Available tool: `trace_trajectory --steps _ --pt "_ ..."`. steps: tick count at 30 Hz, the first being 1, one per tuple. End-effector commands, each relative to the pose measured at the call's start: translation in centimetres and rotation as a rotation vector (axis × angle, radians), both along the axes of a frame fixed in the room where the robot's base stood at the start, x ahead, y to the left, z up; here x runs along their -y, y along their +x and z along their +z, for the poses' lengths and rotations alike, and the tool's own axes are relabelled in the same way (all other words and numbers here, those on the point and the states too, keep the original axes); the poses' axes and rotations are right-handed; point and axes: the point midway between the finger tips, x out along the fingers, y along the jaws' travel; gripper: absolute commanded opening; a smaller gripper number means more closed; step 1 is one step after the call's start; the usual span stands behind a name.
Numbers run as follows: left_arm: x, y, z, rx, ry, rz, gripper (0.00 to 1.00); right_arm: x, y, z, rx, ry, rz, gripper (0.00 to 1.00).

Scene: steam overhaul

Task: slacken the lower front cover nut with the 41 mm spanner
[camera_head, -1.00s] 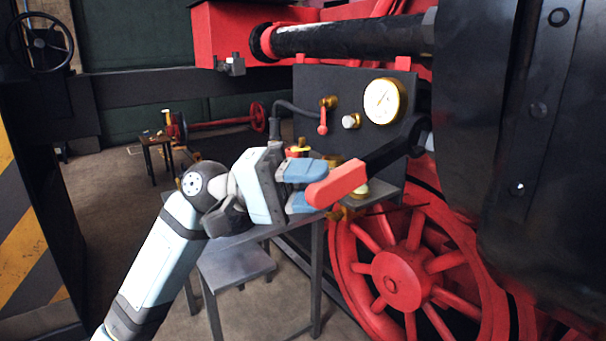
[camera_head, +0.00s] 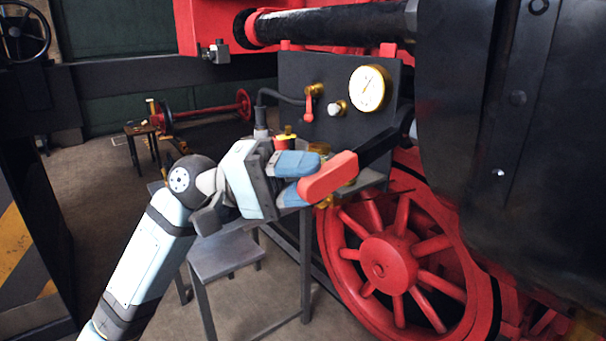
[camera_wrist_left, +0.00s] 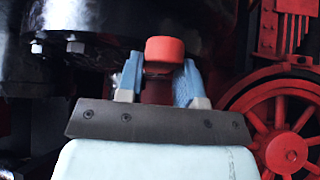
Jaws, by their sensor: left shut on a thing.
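The spanner has a red handle (camera_head: 329,177) and a dark shank (camera_head: 380,146) that runs up and to the right toward the big black cylinder. My left gripper (camera_head: 304,178) is shut on the red handle, with blue fingers on either side of it. In the left wrist view the red handle end (camera_wrist_left: 165,48) shows between the fingers. The spanner's head lies by the left edge of the black cylinder cover (camera_head: 470,120). I cannot tell whether it sits around a nut, and the lower front nut cannot be made out. My right gripper is out of view.
A dark panel with a brass gauge (camera_head: 370,88) and a red lever (camera_head: 309,104) stands behind the gripper. A red spoked wheel (camera_head: 387,262) is below right. A grey stool (camera_head: 225,255) stands below the arm. Bolt heads (camera_wrist_left: 75,47) show on the cover in the wrist view.

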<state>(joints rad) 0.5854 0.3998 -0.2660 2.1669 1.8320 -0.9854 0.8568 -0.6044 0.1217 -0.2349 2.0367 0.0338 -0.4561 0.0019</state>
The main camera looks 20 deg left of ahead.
Motion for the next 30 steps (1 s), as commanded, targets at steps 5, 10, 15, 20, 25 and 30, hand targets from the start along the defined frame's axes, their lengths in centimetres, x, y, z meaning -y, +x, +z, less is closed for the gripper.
trace_trajectory --steps 5,10,15,20,25,30 --pt "0.00 -0.03 0.10 0.002 -0.002 0.001 0.00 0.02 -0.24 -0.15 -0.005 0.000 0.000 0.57" --pt "0.01 -0.04 0.13 0.002 -0.002 0.001 0.00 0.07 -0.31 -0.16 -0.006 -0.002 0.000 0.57" --pt "0.18 -0.20 0.19 0.002 -0.001 0.000 0.00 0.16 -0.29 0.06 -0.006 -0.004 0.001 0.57" --pt "0.30 -0.30 0.16 0.002 -0.001 0.001 0.00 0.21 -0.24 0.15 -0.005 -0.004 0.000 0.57" --pt "0.30 -0.30 0.15 0.002 -0.002 0.001 0.00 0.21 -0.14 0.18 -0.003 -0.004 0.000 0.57" --pt "0.40 -0.37 0.19 0.002 -0.002 0.001 0.00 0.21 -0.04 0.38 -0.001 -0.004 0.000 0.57"
